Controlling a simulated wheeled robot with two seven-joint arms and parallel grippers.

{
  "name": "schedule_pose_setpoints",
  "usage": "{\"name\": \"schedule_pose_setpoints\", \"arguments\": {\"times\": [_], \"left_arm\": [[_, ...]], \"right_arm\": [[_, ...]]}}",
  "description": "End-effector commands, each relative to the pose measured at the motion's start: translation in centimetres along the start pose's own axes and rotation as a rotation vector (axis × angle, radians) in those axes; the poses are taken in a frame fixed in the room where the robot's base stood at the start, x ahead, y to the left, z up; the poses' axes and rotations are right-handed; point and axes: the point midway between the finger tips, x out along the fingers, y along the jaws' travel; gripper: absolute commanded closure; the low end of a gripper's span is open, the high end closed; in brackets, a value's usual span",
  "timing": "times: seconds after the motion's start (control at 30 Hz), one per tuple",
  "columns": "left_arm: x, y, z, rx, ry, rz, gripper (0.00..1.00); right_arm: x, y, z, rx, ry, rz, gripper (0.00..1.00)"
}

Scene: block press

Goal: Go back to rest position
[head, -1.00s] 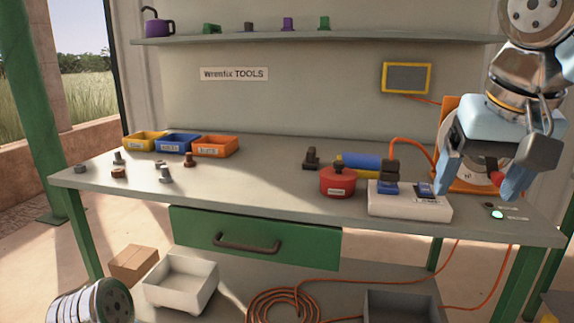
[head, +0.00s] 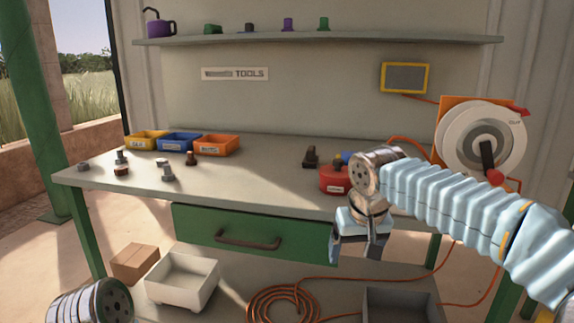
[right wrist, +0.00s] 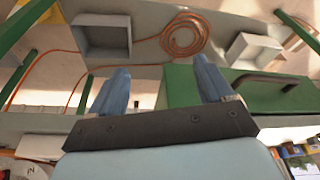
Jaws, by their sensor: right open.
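My right gripper (head: 355,252) is open and empty, pointing down in front of the workbench's front edge, beside the right end of the green drawer (head: 253,240). In the right wrist view both blue fingers (right wrist: 160,82) are spread wide with nothing between them. My right arm crosses the right half of the head view and hides part of the bench top. My left gripper is out of view; only a silvery joint of my left arm shows at the lower left.
The bench (head: 130,195) carries yellow, blue and orange bins (head: 217,147), several bolts and a red container (head: 333,181). A white disc (head: 460,135) with a black, red-knobbed lever stands at the right. Below are a white box (head: 182,283), a grey box (head: 400,305) and a coiled orange hose (head: 283,304).

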Motion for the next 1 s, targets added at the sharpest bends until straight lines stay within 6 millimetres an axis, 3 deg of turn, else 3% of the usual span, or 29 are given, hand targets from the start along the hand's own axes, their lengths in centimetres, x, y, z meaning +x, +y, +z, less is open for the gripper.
{"name": "schedule_pose_setpoints", "arguments": {"times": [0.03, 0.1, 0.17, 0.2, 0.27, 0.4, 0.5, 0.6, 0.73, 0.83, 1.0], "left_arm": [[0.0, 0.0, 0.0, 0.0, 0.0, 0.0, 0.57], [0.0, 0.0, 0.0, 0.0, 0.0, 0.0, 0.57], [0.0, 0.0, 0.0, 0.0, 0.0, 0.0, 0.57], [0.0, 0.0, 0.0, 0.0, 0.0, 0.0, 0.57], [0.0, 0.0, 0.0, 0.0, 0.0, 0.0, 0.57], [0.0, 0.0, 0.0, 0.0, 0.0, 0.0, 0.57], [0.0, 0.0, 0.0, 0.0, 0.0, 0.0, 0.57], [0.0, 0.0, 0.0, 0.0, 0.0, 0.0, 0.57], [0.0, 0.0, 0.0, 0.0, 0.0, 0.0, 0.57], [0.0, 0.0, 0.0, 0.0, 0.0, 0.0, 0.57], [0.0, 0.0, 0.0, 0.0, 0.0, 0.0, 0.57]], "right_arm": [[4.5, -0.7, 0.4, -0.022, -0.038, -0.025, 0.2], [10.6, -1.8, 1.5, -0.043, -0.072, -0.078, 0.2], [15.7, -2.7, 3.0, -0.051, -0.099, -0.127, 0.2], [18.9, -3.2, 4.3, -0.048, -0.116, -0.161, 0.2], [23.6, -3.9, 6.9, -0.036, -0.141, -0.211, 0.2], [32.8, -4.9, 15.0, 0.039, -0.191, -0.31, 0.2], [37.1, -5.2, 21.7, 0.12, -0.217, -0.35, 0.2], [39.4, -5.3, 27.6, 0.196, -0.233, -0.359, 0.2], [40.2, -5.2, 32.6, 0.258, -0.243, -0.348, 0.2], [40.3, -5.1, 34.2, 0.279, -0.243, -0.339, 0.2], [40.3, -5.0, 34.5, 0.282, -0.239, -0.336, 0.2]]}}
